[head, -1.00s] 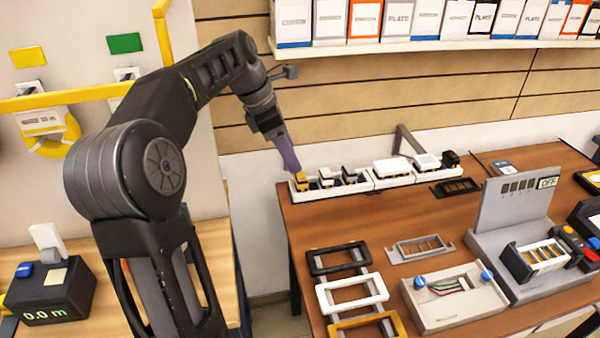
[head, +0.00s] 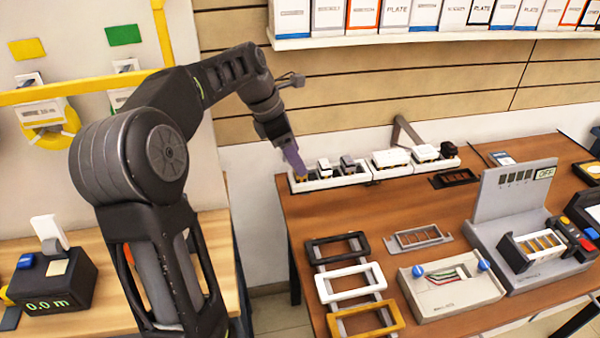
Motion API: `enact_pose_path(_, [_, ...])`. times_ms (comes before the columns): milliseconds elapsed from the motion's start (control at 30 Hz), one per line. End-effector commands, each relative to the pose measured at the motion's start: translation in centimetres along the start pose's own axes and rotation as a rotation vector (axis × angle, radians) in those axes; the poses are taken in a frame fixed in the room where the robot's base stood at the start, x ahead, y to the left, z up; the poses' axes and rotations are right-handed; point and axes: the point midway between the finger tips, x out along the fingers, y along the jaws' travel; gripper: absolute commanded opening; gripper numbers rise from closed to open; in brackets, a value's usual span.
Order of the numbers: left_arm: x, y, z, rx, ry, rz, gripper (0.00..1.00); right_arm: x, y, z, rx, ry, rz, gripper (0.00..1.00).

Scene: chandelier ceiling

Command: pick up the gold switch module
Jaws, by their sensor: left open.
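The gold switch module (head: 302,179) sits at the left end of the white module tray (head: 335,183) at the back left of the brown table. Only a small part of it shows, because my left gripper (head: 298,168) covers most of it. The left gripper is open and points down, with its fingertips at the gold module. I cannot tell whether the fingers stand around it or touch it. My right gripper is not in view.
Dark and grey modules (head: 346,165) stand close to the right in the same tray. More white and black modules (head: 391,158) follow in the tray beyond. Black, white and gold frames (head: 352,288) lie at the front left. A grey test stand (head: 512,205) stands at the right.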

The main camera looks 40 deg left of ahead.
Motion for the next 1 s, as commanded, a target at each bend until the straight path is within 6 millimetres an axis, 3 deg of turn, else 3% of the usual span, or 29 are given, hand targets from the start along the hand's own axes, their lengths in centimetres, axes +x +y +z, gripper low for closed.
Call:
enact_pose_path(200, [3.1,0.0,-0.1,-0.001,0.002,-0.003,0.67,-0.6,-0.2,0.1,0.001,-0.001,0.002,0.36])
enact_pose_path(300, [3.6,0.0,-0.1,-0.001,0.001,0.0,0.67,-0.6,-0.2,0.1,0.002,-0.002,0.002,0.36])
enact_pose_path(867, [3.7,0.0,-0.1,-0.001,0.0,0.001,0.67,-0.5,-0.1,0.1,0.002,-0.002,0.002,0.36])
enact_pose_path(1000, [3.7,0.0,-0.1,-0.001,0.0,0.001,0.57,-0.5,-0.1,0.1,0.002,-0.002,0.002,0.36])
